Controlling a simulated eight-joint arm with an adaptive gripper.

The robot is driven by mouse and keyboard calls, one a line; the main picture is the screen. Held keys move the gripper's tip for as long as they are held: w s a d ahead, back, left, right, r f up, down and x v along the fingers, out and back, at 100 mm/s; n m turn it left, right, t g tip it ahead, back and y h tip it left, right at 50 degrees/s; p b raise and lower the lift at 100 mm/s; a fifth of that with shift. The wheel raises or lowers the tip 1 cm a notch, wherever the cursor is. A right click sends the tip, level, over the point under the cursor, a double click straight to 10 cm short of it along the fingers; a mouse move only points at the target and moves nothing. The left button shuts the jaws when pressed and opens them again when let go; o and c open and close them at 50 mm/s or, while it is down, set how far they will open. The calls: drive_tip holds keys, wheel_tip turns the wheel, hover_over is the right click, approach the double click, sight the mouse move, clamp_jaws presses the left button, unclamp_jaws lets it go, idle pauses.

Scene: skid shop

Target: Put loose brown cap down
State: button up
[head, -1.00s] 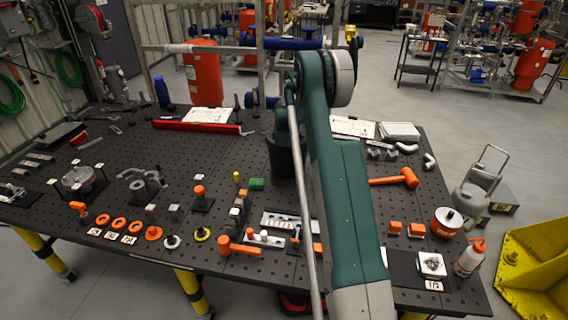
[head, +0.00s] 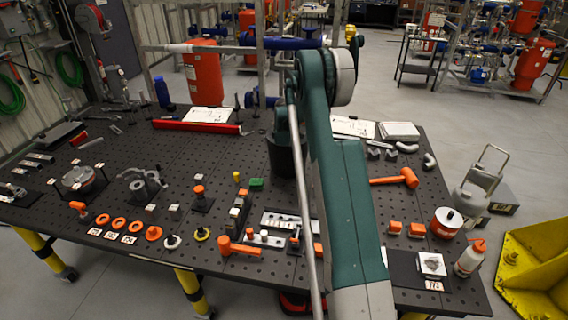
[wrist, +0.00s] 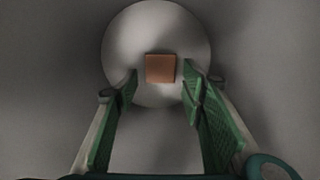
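In the wrist view, a small square brown cap (wrist: 160,68) lies on a round pale grey disc (wrist: 135,35). It sits near the disc's middle, just beyond my fingertips. My gripper (wrist: 159,88) is open, with its green-padded fingers apart on either side of the cap's line. Gaps show between the cap and both fingers, and nothing is held between the pads. In the head view my arm covers the middle of the bench, and I cannot make out the gripper or the brown cap there.
The dark perforated bench (head: 110,165) carries many parts. Orange rings (head: 119,224) and an orange hammer (head: 238,248) lie at the front left. Another orange hammer (head: 395,179), orange blocks (head: 395,228) and a lidded pot (head: 446,222) stand on the right. Bare bench shows at the back left.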

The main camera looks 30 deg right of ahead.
wheel_tip(320, 180, up, 12)
drive_tip(key=shift+f+b, duration=0.25)
drive_tip(key=shift+b, duration=0.05)
drive_tip(key=shift+o, duration=0.5)
idle(0.5)
wheel_tip(320, 180, up, 11)
drive_tip(key=s+d+m, duration=0.2)
drive_tip(key=s+m, duration=0.8)
drive_tip(key=s, duration=0.1)
drive_tip(key=s+d+m, duration=0.2)
drive_tip(key=s+m, duration=0.8)
drive_tip(key=shift+n, duration=0.3)
wheel_tip(320, 180, down, 16)
drive_tip(key=shift+s+a+f+b, duration=0.1)
drive_tip(key=shift+s+b, duration=0.05)
drive_tip(key=shift+b, duration=0.3)
drive_tip(key=shift+f, duration=1.25)
